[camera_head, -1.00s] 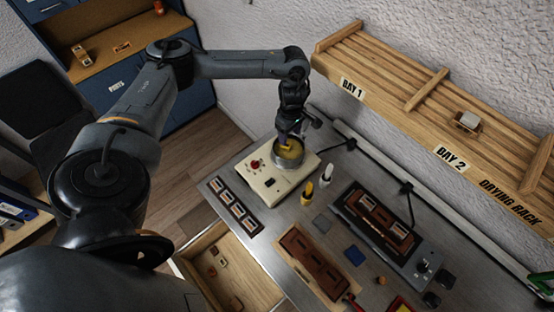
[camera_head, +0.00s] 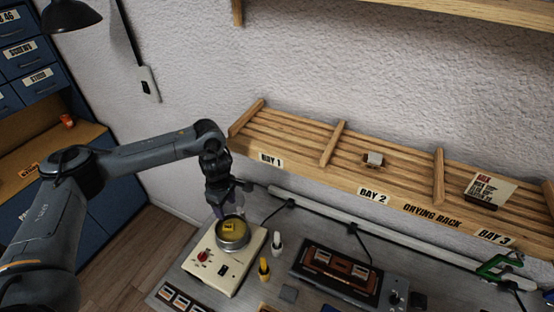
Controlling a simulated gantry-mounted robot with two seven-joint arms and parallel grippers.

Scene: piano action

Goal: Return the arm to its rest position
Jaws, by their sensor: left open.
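My left arm comes in from the left, and its gripper (camera_head: 229,207) points down just above the round metal pot (camera_head: 233,238) with yellow content. The pot sits on a cream-coloured device (camera_head: 215,262) with a red knob. The gripper is open, and its fingertips are small and partly hard to make out against the pot. I cannot tell whether they touch anything. My right gripper does not show.
A wooden drying rack (camera_head: 315,177) with labelled bays runs along the wall. A small pale block (camera_head: 374,159) lies in bay 2 and a card (camera_head: 490,189) in bay 3. Small bottles (camera_head: 277,243) and a dark fixture (camera_head: 336,272) stand on the grey bench.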

